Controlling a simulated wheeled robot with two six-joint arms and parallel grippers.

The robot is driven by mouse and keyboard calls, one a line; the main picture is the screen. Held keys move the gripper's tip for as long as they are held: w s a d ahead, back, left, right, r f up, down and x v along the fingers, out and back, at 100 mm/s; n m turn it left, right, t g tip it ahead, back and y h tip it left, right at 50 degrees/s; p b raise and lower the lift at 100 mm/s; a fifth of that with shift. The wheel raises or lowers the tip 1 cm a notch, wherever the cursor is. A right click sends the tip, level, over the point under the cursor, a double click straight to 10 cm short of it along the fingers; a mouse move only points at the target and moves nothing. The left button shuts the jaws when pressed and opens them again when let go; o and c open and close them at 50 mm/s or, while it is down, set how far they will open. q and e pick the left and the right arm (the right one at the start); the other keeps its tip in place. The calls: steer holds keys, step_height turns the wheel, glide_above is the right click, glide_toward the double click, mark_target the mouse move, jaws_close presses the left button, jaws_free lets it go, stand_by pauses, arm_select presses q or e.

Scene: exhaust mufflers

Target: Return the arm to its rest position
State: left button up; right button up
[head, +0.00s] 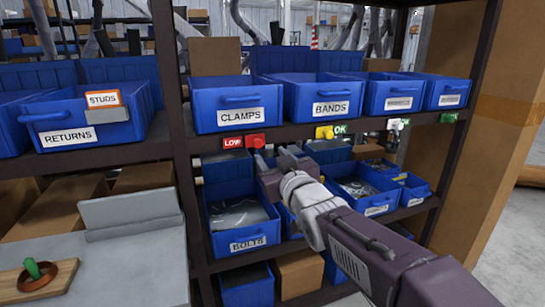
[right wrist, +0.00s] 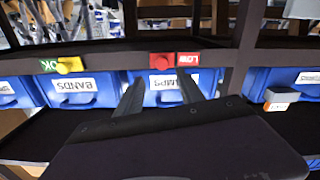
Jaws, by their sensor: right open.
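My right arm comes in from the lower right in the head view. My right gripper (head: 272,156) is in front of the shelf rack, below the CLAMPS bin (head: 235,103) and above the BOLTS bin (head: 240,218). In the right wrist view, which shows the labels upside down, the two fingers of this gripper (right wrist: 160,85) stand apart with nothing between them. A red tab (right wrist: 162,60) beside the LOW label (right wrist: 188,58) shows beyond the fingertips. My left gripper is not in view.
Dark shelf edges and uprights surround the gripper. The BANDS bin (head: 325,98) and RETURNS bin (head: 75,125) stand on the upper shelf. A yellow tab (head: 324,132) sits by an OK label. A grey bench (head: 135,255) with a green-handled tool (head: 38,272) is at lower left.

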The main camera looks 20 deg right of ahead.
steer(key=shift+s, duration=0.1)
stand_by(0.3)
step_height(320, 180, down, 22)
steer(key=s+m+g, duration=0.1)
steer(key=s+g, duration=0.1)
steer(key=g, duration=0.5)
steer(key=s+f+m+g, duration=0.2)
steer(key=s+f+g, duration=0.7)
steer(key=s+f, duration=0.85)
steer(key=s+r+p, duration=0.3)
steer(key=r+p, duration=2.9)
steer(key=shift+a+r+g+p, duration=0.3)
steer(key=shift+r+g, duration=0.05)
steer(key=shift+g, duration=0.05)
